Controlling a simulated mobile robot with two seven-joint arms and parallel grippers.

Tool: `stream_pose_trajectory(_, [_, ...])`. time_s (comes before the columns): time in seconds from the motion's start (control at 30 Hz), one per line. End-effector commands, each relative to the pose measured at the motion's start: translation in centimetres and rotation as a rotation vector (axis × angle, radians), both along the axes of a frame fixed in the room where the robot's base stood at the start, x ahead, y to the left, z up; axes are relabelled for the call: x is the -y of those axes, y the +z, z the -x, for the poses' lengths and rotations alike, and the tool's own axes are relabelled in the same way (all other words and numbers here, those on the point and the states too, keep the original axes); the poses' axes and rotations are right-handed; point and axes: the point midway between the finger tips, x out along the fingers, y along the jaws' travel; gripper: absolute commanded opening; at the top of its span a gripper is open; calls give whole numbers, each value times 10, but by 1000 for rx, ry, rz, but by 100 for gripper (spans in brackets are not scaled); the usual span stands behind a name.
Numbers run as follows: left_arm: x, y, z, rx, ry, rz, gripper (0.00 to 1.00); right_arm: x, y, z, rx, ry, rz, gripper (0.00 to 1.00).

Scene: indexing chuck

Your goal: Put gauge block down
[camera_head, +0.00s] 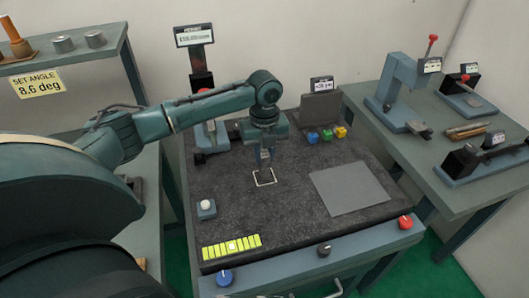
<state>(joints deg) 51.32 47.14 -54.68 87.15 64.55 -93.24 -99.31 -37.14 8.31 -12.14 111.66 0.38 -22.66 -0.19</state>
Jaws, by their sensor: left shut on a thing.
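My left gripper (265,157) points down over the dark work mat (225,175), coming in from the left. It is shut on a small dark block, which I take for the gauge block (264,173). The block is over a small white-outlined square (257,185) on the mat. It looks upright within or just above the outline; I cannot tell whether it touches the mat. The fingers hide its upper part. My right gripper is not in view.
A grey plate (349,188) lies right of the square. Blue, green and yellow pieces (326,134) stand behind it. A white button (206,206) and a yellow-green strip (232,246) are at front left. A display stand (195,36) rises behind. The right bench (440,130) holds several tools.

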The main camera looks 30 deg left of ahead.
Motion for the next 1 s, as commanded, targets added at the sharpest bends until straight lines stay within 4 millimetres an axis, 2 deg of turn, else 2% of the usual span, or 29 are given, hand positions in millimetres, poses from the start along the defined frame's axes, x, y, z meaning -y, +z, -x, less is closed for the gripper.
stream_pose_trajectory(0.13, [0, -2, 0, 1, 0, 1, 0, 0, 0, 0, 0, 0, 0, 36])
stream_pose_trajectory(0.17, [0, -3, 0, 0, 0, 1, 22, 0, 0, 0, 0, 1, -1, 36])
stream_pose_trajectory(0.4, [0, -2, 0, 1, 0, 1, 42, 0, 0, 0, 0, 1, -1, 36])
stream_pose_trajectory(0.77, [0, 4, 0, 1, 0, 0, 43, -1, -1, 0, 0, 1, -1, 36])
stream_pose_trajectory(0.87, [0, 19, -1, 4, 0, 1, 43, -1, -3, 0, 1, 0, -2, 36])
stream_pose_trajectory(1.0, [0, 49, -1, 7, 0, 1, 43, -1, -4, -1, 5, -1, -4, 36])
